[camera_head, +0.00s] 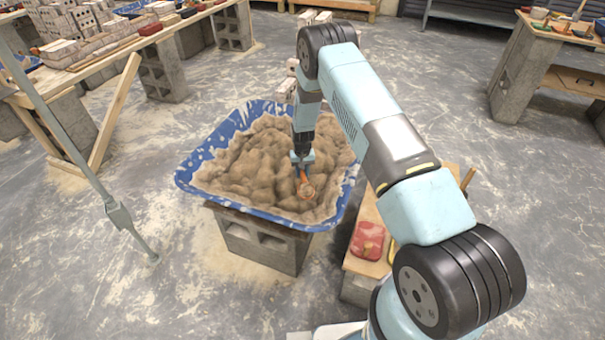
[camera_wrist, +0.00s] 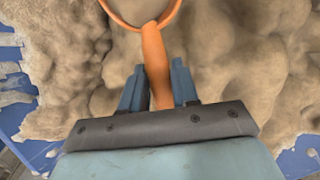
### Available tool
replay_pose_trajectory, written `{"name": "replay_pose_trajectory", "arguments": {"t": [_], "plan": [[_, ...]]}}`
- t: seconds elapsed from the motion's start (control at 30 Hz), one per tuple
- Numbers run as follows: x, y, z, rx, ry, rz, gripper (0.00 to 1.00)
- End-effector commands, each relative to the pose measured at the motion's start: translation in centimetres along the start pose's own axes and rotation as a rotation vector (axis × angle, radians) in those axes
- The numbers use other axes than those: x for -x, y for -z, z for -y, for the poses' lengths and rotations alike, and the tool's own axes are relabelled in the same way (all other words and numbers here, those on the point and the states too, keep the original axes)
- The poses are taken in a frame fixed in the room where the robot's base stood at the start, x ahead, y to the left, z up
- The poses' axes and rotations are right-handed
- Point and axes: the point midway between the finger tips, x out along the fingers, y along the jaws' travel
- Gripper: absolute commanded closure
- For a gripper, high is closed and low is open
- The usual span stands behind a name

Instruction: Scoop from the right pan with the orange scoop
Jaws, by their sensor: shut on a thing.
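One blue pan (camera_head: 186,178) full of lumpy tan mortar (camera_head: 250,165) stands on a concrete block, left of my arm in the head view. My gripper (camera_head: 302,160) is over the mortar, toward the pan's right side, pointing down. It is shut on the handle of the orange scoop (camera_head: 307,190). In the wrist view the scoop's orange handle (camera_wrist: 156,65) runs between the two blue fingers of my gripper (camera_wrist: 158,85). The scoop's bowl is at the top edge, partly cut off, with tan inside its rim. I cannot tell whether it touches the mortar.
A low wooden bench with a red item (camera_head: 367,240) stands right of the pan, partly behind my arm. A grey pole (camera_head: 80,160) stands at left. A brick-laden table (camera_head: 120,45) is at the back left, and a workbench (camera_head: 540,65) at the back right.

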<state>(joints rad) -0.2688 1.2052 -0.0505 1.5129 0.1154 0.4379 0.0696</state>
Motion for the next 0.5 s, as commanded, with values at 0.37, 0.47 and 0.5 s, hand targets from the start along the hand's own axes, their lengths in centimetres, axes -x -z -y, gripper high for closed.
{"name": "replay_pose_trajectory", "arguments": {"t": [0.37, 0.47, 0.5], "plan": [[3.0, 0.3, 0.0, 0.0, 0.0, 0.035, 1.0], [3.8, 0.5, 0.0, 0.0, 0.0, 0.039, 1.0], [4.1, 0.5, 0.0, 0.0, 0.0, 0.041, 1.0]]}}
